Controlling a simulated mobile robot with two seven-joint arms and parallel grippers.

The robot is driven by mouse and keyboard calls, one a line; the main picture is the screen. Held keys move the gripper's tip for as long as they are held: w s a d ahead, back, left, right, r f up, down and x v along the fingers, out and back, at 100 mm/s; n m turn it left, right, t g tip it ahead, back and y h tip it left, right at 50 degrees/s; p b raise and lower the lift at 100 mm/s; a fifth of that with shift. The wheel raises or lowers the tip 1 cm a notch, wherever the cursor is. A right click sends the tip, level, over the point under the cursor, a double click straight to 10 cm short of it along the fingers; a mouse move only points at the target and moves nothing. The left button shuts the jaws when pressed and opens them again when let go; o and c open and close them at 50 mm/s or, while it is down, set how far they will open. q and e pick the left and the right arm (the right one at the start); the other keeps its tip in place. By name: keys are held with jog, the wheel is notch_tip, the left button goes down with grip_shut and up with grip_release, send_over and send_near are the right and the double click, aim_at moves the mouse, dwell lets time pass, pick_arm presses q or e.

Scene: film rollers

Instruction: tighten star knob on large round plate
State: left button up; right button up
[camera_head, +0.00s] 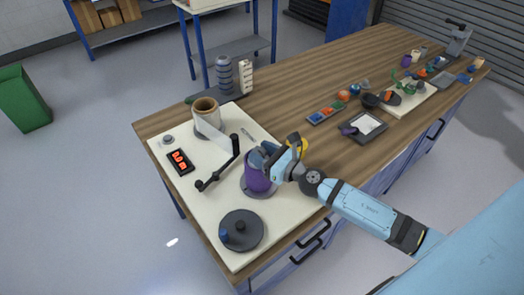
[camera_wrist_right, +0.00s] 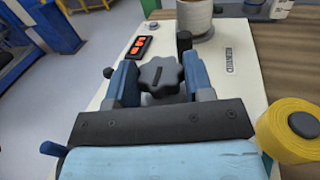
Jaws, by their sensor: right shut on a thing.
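My right gripper (camera_head: 265,158) is at the top of a purple roll (camera_head: 257,180) that stands on a grey round base on the white board (camera_head: 195,228). In the right wrist view, a dark grey star knob (camera_wrist_right: 162,76) sits between the two blue fingers of this gripper (camera_wrist_right: 162,82), which are shut on its sides. In the head view the fingers hide the knob. A large dark round plate (camera_head: 252,240) lies flat on the board nearer the front, with a small raised centre and a blue piece at its left edge. My left gripper is not in view.
A film roll (camera_head: 206,117) with a pale strip, a black crank (camera_head: 222,168) and a red-lit display (camera_head: 180,161) share the board. A yellow roll (camera_wrist_right: 292,130) is close to the gripper's right side. A tray (camera_head: 363,127) and small parts lie farther along the wooden bench.

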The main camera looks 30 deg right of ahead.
jog(key=o, duration=0.9)
jog(key=b+v, duration=0.6)
jog(key=v, duration=0.7)
jog(key=shift+s+d+b, duration=0.25)
jog(key=shift+s+b, duration=0.05)
